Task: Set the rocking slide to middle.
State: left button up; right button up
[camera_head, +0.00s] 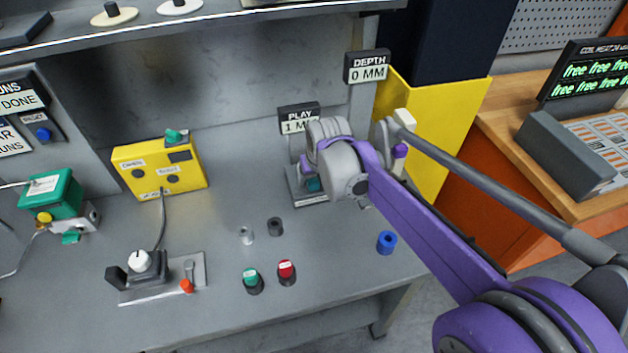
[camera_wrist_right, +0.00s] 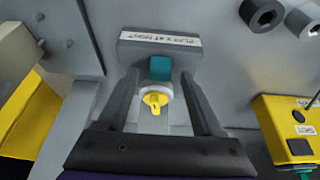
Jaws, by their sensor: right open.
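The rocking slide appears to be the teal block with a white collar and yellow knob (camera_wrist_right: 155,100) on a grey fixture (camera_wrist_right: 135,40) labelled "PLAY 2 AT MOST" in the right wrist view. In the head view only a bit of the teal part (camera_head: 314,185) shows, below the "PLAY" display (camera_head: 299,119); my right arm hides the rest. My right gripper (camera_wrist_right: 158,82) is open, with one finger on each side of the teal block and knob. Gaps show between fingers and knob; contact cannot be told. My left gripper is not in view.
A "DEPTH 0 MM" display (camera_head: 367,67) and a yellow panel (camera_head: 440,120) stand behind my right arm.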

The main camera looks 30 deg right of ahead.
jog(key=shift+x, duration=0.8)
grip_shut()
dwell(0.9)
